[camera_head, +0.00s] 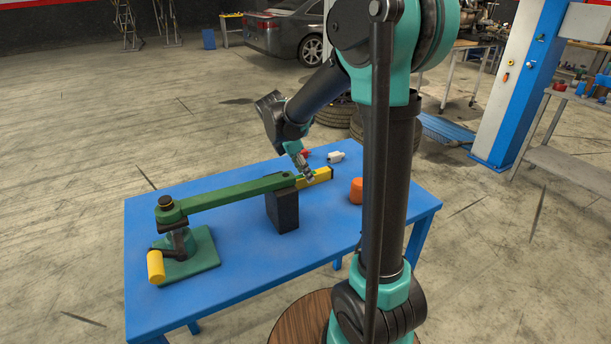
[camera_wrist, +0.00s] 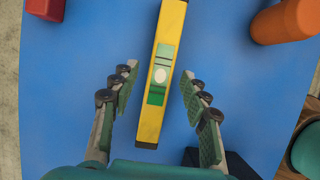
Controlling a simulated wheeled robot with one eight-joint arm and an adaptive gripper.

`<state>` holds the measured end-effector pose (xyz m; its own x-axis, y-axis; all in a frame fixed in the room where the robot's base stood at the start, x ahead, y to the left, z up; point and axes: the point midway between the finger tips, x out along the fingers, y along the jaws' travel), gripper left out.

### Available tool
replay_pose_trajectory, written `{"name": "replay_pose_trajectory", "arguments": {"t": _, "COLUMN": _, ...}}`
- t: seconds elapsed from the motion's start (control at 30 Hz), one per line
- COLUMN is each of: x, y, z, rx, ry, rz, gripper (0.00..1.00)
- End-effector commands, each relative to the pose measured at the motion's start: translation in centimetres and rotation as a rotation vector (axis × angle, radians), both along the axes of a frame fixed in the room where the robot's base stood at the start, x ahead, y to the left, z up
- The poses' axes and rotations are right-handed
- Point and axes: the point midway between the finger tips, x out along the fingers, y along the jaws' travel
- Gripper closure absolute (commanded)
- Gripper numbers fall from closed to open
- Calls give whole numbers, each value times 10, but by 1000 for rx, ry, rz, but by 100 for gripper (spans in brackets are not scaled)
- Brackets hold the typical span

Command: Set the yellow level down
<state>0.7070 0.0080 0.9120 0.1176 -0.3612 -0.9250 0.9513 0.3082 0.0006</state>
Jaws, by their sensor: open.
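The yellow level (camera_head: 322,175) is at the far side of the blue table, by the free end of a green beam (camera_head: 230,194). In the wrist view the level (camera_wrist: 172,30) runs lengthwise, with a green and white vial section in its middle. My gripper (camera_head: 306,174) is at the level in the head view. In the wrist view its fingers (camera_wrist: 157,76) are apart, one on each side of the level, with blue gaps showing between. Whether the level rests fully on the table is hard to tell.
A black block (camera_head: 283,211) stands under the beam. The beam joins a green base (camera_head: 200,258) with a yellow handle (camera_head: 155,267). An orange cylinder (camera_head: 356,191), a white item (camera_head: 335,157) and a red item (camera_head: 304,152) are nearby. The table's front (camera_head: 270,275) is clear.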

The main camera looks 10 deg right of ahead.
Motion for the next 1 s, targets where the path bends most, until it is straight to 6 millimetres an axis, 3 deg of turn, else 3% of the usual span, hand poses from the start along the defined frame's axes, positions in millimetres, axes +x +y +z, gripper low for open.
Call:
{"name": "replay_pose_trajectory", "arguments": {"t": 0.2, "x": -6, "y": 17, "z": 43, "rx": 0, "ry": 0, "rz": 3, "gripper": 54}}
{"name": "replay_pose_trajectory", "arguments": {"t": 0.43, "x": -10, "y": 31, "z": 78, "rx": 0, "ry": 1, "rz": 2, "gripper": 54}}
{"name": "replay_pose_trajectory", "arguments": {"t": 0.63, "x": -12, "y": 36, "z": 90, "rx": 0, "ry": 0, "rz": 1, "gripper": 54}}
{"name": "replay_pose_trajectory", "arguments": {"t": 1.0, "x": -12, "y": 36, "z": 91, "rx": 0, "ry": 0, "rz": 1, "gripper": 54}}
